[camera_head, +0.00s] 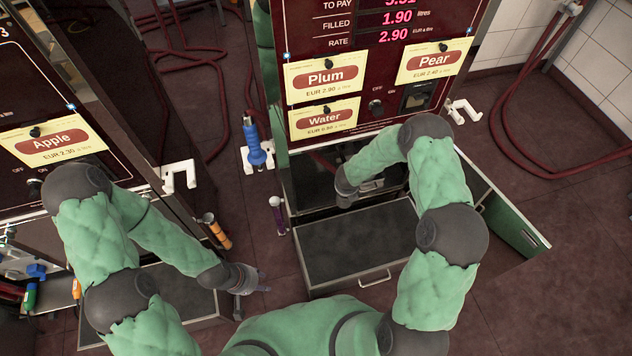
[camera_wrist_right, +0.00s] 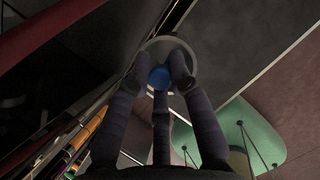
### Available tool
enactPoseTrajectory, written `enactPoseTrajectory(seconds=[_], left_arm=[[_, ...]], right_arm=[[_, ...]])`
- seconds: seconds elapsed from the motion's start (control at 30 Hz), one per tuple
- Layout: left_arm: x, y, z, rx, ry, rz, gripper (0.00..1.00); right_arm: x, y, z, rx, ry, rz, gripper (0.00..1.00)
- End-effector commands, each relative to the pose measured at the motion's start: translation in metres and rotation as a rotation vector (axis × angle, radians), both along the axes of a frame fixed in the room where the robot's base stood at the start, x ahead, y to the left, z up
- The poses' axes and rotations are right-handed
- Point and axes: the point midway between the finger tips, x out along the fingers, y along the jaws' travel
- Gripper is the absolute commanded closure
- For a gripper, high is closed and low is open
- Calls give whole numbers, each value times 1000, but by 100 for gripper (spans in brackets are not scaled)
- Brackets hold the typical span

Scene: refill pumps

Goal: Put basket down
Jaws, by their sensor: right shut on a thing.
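No basket can be made out for sure in either view. In the right wrist view, my right gripper (camera_wrist_right: 160,73) is shut on a small round blue thing (camera_wrist_right: 160,78), with a grey ring (camera_wrist_right: 186,50) around the fingertips. In the head view my right arm reaches over the pulled-out dark drawer (camera_head: 375,283) to the pump front, and its fingers are hidden there. My left gripper (camera_head: 252,297) is empty and low, left of the drawer, with its fingers apart.
The pump with Plum, Pear and Water labels (camera_head: 326,78) stands behind the drawer. The Apple pump (camera_head: 52,140) is at the left. A blue-handled nozzle (camera_head: 254,145) and a purple one (camera_head: 278,215) stand between them. Red hoses (camera_head: 513,140) lie on the floor, which is clear at lower right.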

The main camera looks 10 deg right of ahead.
Motion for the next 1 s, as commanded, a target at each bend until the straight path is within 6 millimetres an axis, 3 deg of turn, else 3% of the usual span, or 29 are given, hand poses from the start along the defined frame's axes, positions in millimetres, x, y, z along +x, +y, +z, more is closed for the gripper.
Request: enactPoseTrajectory(seconds=[0.17,0.63,1.0], left_arm=[[0,0,-4,0,0,0,60],[0,0,-22,0,0,0,60],[0,0,-44,0,0,0,60]], right_arm=[[12,7,-9,-1,-2,29,100],[82,41,-44,-1,-3,25,100],[117,57,-91,-1,-2,24,100]])
